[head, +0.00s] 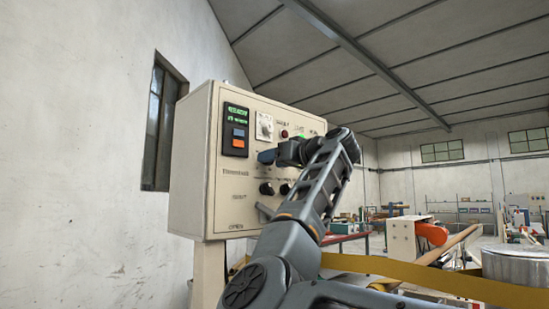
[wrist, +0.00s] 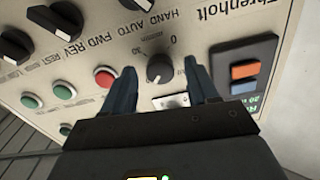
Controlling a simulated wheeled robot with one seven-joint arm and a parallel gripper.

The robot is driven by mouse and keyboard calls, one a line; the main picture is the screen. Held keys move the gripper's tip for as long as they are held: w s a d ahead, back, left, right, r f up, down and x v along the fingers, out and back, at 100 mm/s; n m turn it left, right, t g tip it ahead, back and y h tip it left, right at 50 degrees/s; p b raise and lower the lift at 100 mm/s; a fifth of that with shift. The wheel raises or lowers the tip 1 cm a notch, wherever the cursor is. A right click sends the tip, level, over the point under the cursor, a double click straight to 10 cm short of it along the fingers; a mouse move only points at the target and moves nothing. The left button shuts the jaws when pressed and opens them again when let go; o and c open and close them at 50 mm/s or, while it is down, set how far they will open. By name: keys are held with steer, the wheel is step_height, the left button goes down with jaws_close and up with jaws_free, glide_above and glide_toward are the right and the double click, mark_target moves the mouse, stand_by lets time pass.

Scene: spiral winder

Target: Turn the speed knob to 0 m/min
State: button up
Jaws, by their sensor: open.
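The speed knob (wrist: 160,68) is a round dark knob on the control panel, with a printed 0 and other scale marks beside it in the wrist view. That view shows the panel upside down. My gripper (wrist: 158,67) is open, with one dark finger on each side of the knob. Contact with the knob cannot be made out. In the head view my gripper (head: 268,156) is at the panel face below a white plate (head: 264,126), and the knob is hidden behind it.
The beige control cabinet (head: 198,170) bears a green display (head: 237,113) and blue and orange buttons. In the wrist view, red (wrist: 105,78) and green (wrist: 63,91) buttons and black selector knobs (wrist: 62,18) are close by. A yellow strip (head: 420,274) runs at the lower right.

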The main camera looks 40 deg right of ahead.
steer(key=shift+w, duration=0.1)
steer(key=c, duration=1)
steer(key=shift+c, duration=0.2)
steer(key=shift+f+n, duration=0.1)
steer(key=shift+n, duration=0.2)
